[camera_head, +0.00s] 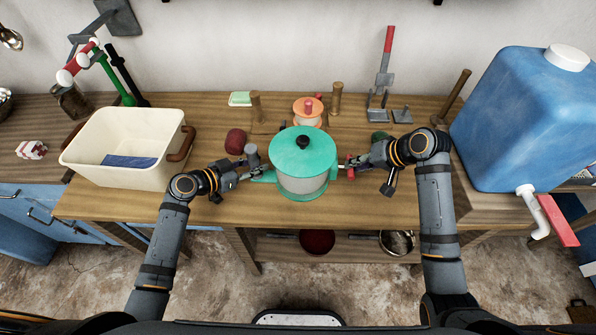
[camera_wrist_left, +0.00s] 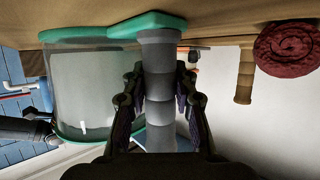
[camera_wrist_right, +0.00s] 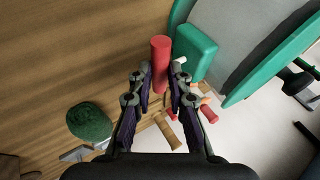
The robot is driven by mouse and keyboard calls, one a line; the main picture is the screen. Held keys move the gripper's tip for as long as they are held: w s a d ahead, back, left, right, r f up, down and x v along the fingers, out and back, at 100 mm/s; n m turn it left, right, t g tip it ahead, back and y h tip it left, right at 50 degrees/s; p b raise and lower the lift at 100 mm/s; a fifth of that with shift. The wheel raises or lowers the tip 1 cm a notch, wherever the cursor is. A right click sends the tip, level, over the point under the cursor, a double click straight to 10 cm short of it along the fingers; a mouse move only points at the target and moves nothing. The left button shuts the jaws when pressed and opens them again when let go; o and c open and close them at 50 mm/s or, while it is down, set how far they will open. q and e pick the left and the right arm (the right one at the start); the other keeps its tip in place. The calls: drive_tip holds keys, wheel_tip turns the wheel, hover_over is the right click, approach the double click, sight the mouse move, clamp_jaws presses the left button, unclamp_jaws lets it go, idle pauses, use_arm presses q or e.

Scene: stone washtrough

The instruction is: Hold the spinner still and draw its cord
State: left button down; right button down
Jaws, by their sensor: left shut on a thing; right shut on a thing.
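The spinner (camera_head: 299,186) stands upright on the wooden table, with a clear bowl, a teal lid (camera_head: 290,148) and a black knob (camera_head: 303,142). My left gripper (camera_head: 250,174) is shut on the grey post (camera_head: 252,155) at the spinner's left side; the post (camera_wrist_left: 160,100) stands between its fingers in the left wrist view. My right gripper (camera_head: 354,167) is shut on the red pull handle (camera_wrist_right: 160,60), just right of the spinner. The handle is close to the teal block (camera_wrist_right: 195,52) on the spinner's side. A short white bit shows between them; I cannot tell how much cord is out.
A cream basin (camera_head: 120,130) stands at the left, and a large blue water tank (camera_head: 515,110) at the right. Behind the spinner are a small orange-topped pot (camera_head: 307,108) and wooden posts. Bare tabletop lies in front.

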drive_tip(key=c, duration=1.2)
unclamp_jaws()
drive_tip(key=shift+f, duration=0.1)
drive_tip(key=shift+r, duration=3.6)
